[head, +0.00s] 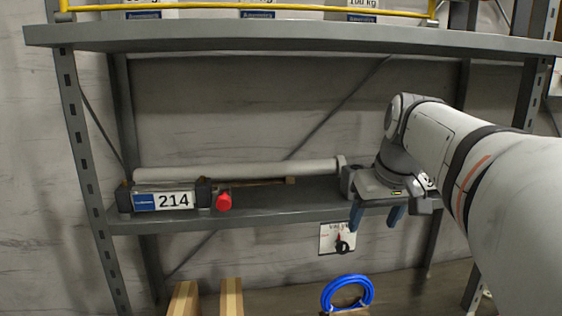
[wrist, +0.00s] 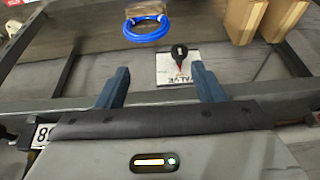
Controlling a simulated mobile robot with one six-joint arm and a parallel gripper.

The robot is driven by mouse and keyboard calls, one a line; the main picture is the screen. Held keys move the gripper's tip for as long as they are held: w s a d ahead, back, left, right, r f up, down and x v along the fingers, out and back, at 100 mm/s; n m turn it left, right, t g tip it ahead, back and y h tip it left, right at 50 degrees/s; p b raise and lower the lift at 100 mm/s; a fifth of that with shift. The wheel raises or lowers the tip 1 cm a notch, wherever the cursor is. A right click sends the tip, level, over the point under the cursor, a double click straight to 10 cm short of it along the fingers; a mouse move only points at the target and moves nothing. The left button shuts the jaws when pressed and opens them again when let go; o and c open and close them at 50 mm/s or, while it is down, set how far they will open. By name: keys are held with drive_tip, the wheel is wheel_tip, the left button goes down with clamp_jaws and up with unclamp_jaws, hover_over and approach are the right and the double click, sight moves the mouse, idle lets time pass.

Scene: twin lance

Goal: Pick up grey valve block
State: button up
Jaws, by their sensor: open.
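A pale grey-white plate-like block marked "VALVE" (head: 327,246) shows just below the front edge of the shelf, with a black knob and a red pointer on its face. It also shows in the wrist view (wrist: 164,76), upside down, beyond and between the fingers. I cannot tell what it rests on or hangs from. My gripper (head: 376,218) is at the right part of the shelf, its two blue fingers apart and pointing down, just right of and above the block. In the wrist view my gripper (wrist: 160,75) is empty and does not touch the block.
A long grey pipe (head: 235,171) lies along the shelf (head: 260,215), left of my gripper. A "214" sign (head: 173,200) and a red cap (head: 223,202) sit at its left. An upper shelf (head: 300,37) is overhead. A blue hose coil (head: 347,293) and wooden posts (head: 231,297) are below.

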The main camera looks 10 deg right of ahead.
wheel_tip(320, 180, up, 6)
drive_tip(key=w+d+p, duration=0.1)
drive_tip(key=w+d, duration=0.1)
drive_tip(key=d, duration=0.1)
drive_tip(key=w+p, duration=0.1)
drive_tip(key=w, duration=0.2)
drive_tip(key=w+p, duration=0.1)
drive_tip(key=w, duration=0.2)
drive_tip(key=w+p, duration=0.2)
drive_tip(key=w, duration=0.1)
drive_tip(key=shift+w+a+r, duration=0.1)
drive_tip(key=shift+a+r, duration=0.1)
drive_tip(key=shift+a, duration=0.05)
drive_tip(key=shift+w+f+p, duration=0.15)
drive_tip(key=shift+w+p, duration=0.4)
drive_tip(key=shift+w, duration=0.6)
drive_tip(key=x, duration=0.5)
drive_tip(key=shift+p, duration=0.35)
drive_tip(key=c, duration=0.9)
